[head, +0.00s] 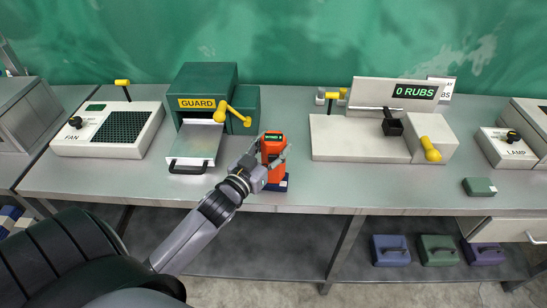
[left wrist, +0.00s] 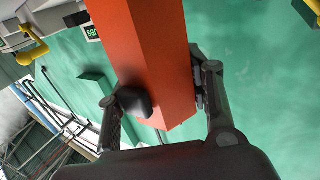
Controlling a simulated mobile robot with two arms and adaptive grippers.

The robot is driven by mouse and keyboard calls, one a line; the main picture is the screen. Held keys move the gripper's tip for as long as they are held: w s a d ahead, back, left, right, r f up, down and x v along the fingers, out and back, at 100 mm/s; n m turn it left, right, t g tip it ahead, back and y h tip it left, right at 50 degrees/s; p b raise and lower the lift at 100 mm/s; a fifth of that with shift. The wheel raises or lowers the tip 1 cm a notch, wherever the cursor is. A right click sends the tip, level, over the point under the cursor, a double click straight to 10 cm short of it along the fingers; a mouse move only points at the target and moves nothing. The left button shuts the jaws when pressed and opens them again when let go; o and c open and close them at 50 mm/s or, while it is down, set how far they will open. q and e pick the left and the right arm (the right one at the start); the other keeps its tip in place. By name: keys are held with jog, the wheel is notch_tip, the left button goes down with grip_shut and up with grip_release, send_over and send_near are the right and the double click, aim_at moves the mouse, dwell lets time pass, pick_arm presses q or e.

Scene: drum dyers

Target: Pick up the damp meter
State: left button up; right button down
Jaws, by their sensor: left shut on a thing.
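The damp meter (head: 271,147) is an orange upright block with a small green display at its top. It stands near the front edge of the bench, at or just over a small dark blue pad; I cannot tell if it touches. My left gripper (head: 273,163) is shut on it, with one finger on each side. In the left wrist view the orange body of the damp meter (left wrist: 152,50) fills the middle, between the two dark fingers of my left gripper (left wrist: 167,98). My right gripper is not in view.
A green guard machine (head: 207,90) with a yellow lever and front tray stands behind left. A fan box (head: 108,130) is farther left. A rub tester (head: 360,138) and a lamp box (head: 507,148) stand right. A green block (head: 479,187) lies near the front edge.

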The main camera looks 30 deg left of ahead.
pick_arm(q)
jog(key=shift+c, duration=1.2)
jog(key=shift+r, duration=0.1)
